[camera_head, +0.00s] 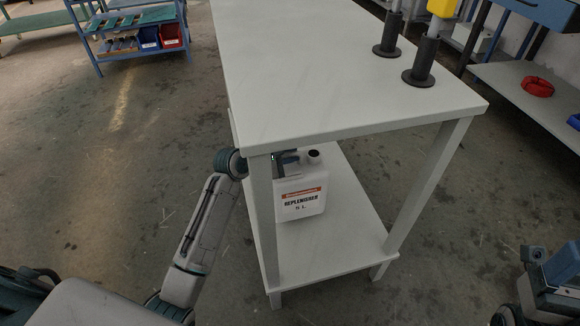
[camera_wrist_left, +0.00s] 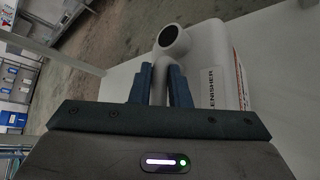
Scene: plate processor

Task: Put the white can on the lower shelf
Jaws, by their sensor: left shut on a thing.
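The white can (camera_head: 301,196), with an orange band and a "REPLENISHER 5 L" label, is upright over the lower shelf (camera_head: 335,237) of the white table, under the tabletop. I cannot tell whether its base touches the shelf. My left gripper (camera_head: 288,158) reaches in past the near left leg, partly hidden by the leg and tabletop. In the left wrist view my left gripper (camera_wrist_left: 161,84) is shut on the handle of the can (camera_wrist_left: 209,50), beside its open round spout. My right gripper (camera_head: 538,255) is at the right edge, far from the can; its fingertips do not show clearly.
The white tabletop (camera_head: 330,60) overhangs the can, and table legs (camera_head: 430,185) stand at the corners. Black cylindrical stands (camera_head: 421,65) are on top. The shelf is clear in front and to the right of the can. A blue rack (camera_head: 140,45) stands far left.

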